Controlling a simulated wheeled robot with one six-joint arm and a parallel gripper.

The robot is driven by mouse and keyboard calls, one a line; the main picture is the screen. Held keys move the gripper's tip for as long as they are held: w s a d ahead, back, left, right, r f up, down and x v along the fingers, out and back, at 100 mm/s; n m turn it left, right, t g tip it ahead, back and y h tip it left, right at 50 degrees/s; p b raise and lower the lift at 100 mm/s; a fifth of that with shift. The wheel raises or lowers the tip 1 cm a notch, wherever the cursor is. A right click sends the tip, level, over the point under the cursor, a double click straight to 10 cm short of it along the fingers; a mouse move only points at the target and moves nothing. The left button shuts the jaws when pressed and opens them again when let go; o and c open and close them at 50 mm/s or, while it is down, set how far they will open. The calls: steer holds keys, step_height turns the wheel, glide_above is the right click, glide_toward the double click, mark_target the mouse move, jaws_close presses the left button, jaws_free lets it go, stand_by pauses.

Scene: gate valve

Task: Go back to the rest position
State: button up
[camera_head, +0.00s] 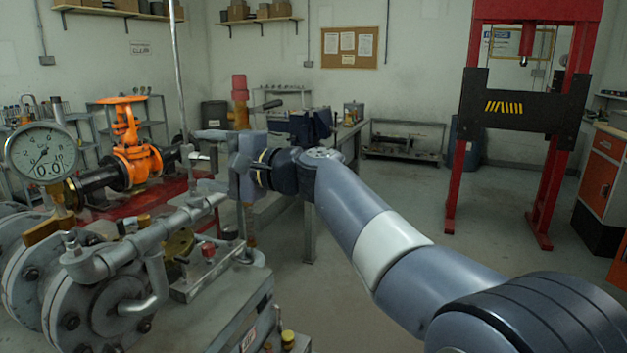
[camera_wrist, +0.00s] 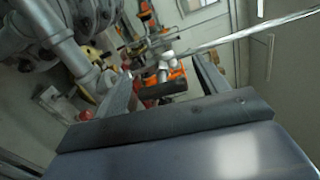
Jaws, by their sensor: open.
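My gripper (camera_head: 204,146) is at the end of my outstretched arm in the head view, left of the picture's middle. Its jaws are apart and point left toward the orange gate valve (camera_head: 136,162), with no object seen held between them. The valve has an orange handwheel (camera_head: 122,100) on top and dark pipe at its sides. In the wrist view my gripper (camera_wrist: 163,78) shows two spread fingers, with orange parts (camera_wrist: 176,84) seen beyond and between them. How far the fingers are from the valve and pipes is hard to tell.
A pressure gauge (camera_head: 41,152) and grey flanged pipework (camera_head: 100,300) fill the left foreground, close below my gripper. A red press frame (camera_head: 475,120) stands at the right, beside an orange cabinet (camera_head: 598,182). The floor (camera_head: 400,185) between bench and press is clear.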

steer(key=shift+s+d+r+m+p, duration=0.15)
steer(key=shift+r+m+p, duration=0.25)
steer(key=shift+m+p, duration=0.45)
steer(key=m+p, duration=0.3)
steer(key=p, duration=0.1)
steer(key=m+p, duration=0.3)
steer(key=p, duration=0.2)
steer(key=shift+m, duration=0.25)
steer(key=m+p, duration=0.1)
steer(key=p, duration=0.1)
steer(key=m+p, duration=0.2)
steer(key=p, duration=0.1)
steer(key=m+p, duration=0.1)
steer(key=p, duration=0.2)
steer(key=shift+w+r, duration=0.1)
steer(key=shift+w, duration=0.15)
steer(key=m+p, duration=0.4)
steer(key=p, duration=0.3)
steer(key=shift+d+m+p, duration=0.1)
steer(key=shift+m+p, duration=0.2)
steer(key=shift+d+f, duration=0.2)
steer(key=shift+d, duration=0.05)
steer(key=shift+b+v, duration=0.65)
steer(key=shift+v, duration=1.05)
